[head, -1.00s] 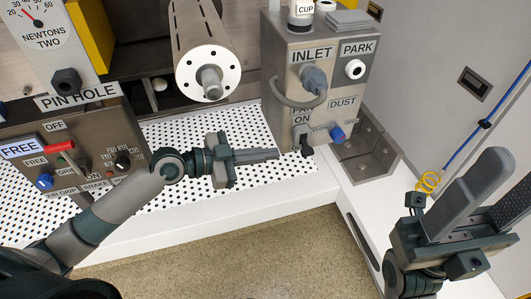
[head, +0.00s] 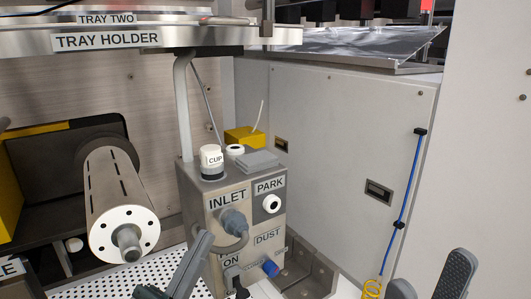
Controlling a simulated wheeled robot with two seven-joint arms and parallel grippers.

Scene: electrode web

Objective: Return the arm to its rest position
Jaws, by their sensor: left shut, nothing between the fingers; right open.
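My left gripper (head: 195,258) shows at the bottom of the head view, with its grey fingers together and nothing between them. It points up in the picture, in front of the left side of the steel INLET box (head: 215,215). Whether it touches the box I cannot tell. My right gripper (head: 430,277) is at the bottom right corner. Its two fingers stand wide apart and nothing shows between them. The rest of both arms is mostly below the picture.
A slotted roller (head: 122,200) juts out at left above the white perforated deck (head: 85,289). The TRAY HOLDER shelf (head: 200,40) spans the top left. A white CUP (head: 211,158) stands on the box. A blue hose (head: 408,190) hangs on the grey wall (head: 340,130).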

